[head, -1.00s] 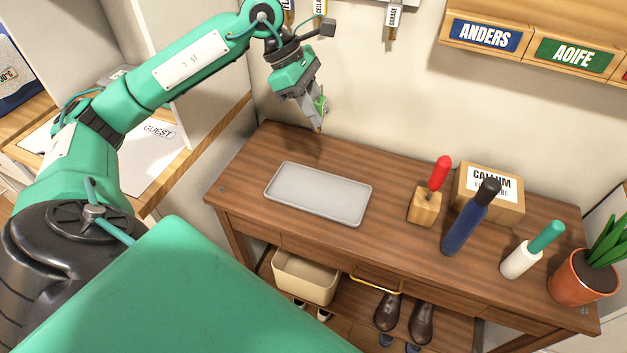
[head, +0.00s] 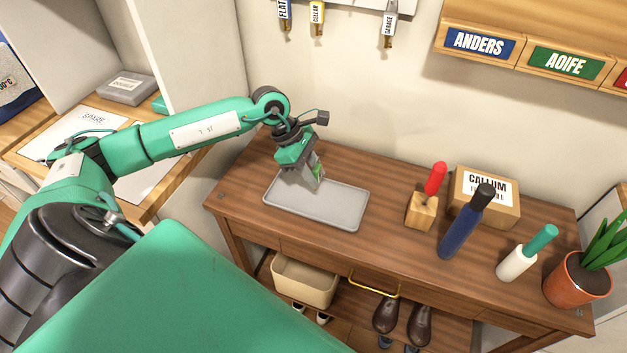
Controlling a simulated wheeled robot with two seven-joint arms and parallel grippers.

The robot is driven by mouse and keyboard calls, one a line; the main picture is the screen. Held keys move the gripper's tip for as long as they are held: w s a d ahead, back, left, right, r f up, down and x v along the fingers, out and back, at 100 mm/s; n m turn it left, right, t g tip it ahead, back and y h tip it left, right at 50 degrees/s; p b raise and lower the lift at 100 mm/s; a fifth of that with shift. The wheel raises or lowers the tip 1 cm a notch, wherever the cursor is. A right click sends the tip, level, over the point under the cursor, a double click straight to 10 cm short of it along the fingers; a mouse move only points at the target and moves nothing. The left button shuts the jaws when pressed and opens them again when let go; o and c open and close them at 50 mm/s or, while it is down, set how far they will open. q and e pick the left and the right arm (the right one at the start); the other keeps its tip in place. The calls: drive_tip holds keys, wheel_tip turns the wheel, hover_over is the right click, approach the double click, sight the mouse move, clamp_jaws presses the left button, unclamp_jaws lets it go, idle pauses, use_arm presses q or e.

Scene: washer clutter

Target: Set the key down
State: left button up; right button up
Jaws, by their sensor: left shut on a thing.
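My left gripper (head: 316,184) is low over the far side of the grey tray (head: 345,218) on the wooden table. It points down and is shut on the key (head: 319,173). Only a small green part of the key shows between the fingers; the rest is hidden. I cannot tell whether the key touches the tray. The tray is otherwise bare. My right gripper is not in view.
Right of the tray stand a wooden block with a red handle (head: 435,180), a box marked Callum (head: 487,190), a dark blue upright object (head: 464,228), a white-and-green one (head: 515,264) and a potted plant (head: 574,283). Tagged keys (head: 388,18) hang on the wall.

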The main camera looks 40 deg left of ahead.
use_arm(q)
wheel_tip(320, 180, down, 4)
drive_tip(key=shift+r, duration=0.2)
drive_tip(key=shift+f, duration=0.15)
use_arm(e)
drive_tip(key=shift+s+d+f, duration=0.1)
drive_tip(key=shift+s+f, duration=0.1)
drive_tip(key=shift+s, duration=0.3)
use_arm(q)
drive_tip(key=o, duration=0.9)
drive_tip(key=shift+o, duration=0.2)
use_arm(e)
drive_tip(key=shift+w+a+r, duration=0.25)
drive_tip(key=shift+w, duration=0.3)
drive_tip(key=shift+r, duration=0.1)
